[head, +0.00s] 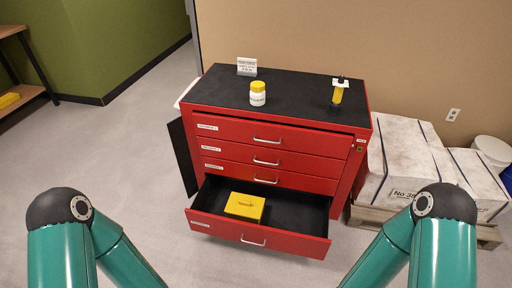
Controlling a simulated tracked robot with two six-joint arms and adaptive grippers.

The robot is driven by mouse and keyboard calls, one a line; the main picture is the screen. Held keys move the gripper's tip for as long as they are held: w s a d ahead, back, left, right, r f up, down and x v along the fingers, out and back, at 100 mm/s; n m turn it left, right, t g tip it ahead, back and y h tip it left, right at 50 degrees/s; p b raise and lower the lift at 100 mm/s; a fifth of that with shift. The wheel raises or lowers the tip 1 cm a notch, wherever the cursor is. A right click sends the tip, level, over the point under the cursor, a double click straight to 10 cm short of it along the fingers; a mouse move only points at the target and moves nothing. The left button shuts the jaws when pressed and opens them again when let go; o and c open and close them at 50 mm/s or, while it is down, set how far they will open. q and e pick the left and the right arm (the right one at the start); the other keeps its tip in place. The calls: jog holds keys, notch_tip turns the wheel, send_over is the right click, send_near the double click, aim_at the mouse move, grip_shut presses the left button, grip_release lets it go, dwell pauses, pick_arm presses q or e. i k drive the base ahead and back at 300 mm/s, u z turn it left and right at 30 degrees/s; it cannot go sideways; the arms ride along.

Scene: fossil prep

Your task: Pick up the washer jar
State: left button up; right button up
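A small white jar with a yellow lid (257,94), which looks like the washer jar, stands upright on the black top of the red tool cabinet (290,99), left of the middle. Its label is too small to read. My two teal arms show at the bottom left and bottom right, well in front of the cabinet. Neither of my grippers is in view, and nothing touches the jar.
A white sign (247,66) stands behind the jar, and a yellow-and-black item (338,92) stands to its right. The bottom drawer (257,238) is pulled out and holds a yellow box (245,206). Wrapped white blocks (408,160) sit on a pallet at the right.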

aim_at(256, 98)
jog(key=u, duration=0.65)
jog(key=i, duration=1.05)
jog(key=u, duration=0.2)
